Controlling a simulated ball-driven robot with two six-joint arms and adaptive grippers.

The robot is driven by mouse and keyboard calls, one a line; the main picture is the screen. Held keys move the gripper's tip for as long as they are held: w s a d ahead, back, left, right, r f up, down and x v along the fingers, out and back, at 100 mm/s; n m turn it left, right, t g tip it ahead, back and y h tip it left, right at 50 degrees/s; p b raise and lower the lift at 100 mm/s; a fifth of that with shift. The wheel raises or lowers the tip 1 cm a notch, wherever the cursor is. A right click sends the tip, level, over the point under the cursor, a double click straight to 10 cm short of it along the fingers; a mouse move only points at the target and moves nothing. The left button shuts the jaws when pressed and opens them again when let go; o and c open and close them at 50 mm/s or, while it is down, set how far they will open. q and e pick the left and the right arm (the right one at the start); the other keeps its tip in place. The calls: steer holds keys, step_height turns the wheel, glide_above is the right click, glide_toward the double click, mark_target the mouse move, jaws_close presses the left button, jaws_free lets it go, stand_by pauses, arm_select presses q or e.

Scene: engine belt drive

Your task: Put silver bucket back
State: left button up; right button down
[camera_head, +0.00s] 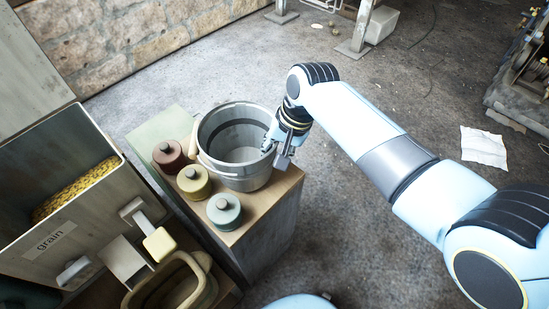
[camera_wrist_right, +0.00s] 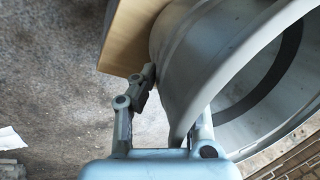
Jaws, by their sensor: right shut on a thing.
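The silver bucket (camera_head: 240,180) is upright at the far right part of the wooden cabinet top, its open mouth up and empty as far as I see. Its wooden handle grip (camera_head: 193,140) hangs at the left side. My right gripper (camera_head: 276,150) is shut on the bucket's right wall at the rim, one finger inside and one outside. In the right wrist view the bucket (camera_wrist_right: 190,60) fills the upper right, with the gripper's fingers (camera_wrist_right: 177,110) at its wall. I cannot tell whether its base rests on the top or hovers slightly. My left gripper is out of view.
A red canister (camera_head: 168,156), a yellow canister (camera_head: 194,182) and a blue-grey canister (camera_head: 224,210) stand close along the bucket's left and front. A grain bin (camera_head: 60,240) stands at left. The wooden top (camera_head: 262,212) ends near the bucket's right side; open floor lies beyond.

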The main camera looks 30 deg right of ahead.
steer(key=shift+f, duration=0.8)
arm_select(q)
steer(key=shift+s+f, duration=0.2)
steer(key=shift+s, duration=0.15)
arm_select(e)
steer(key=c, duration=1.5)
jaws_free()
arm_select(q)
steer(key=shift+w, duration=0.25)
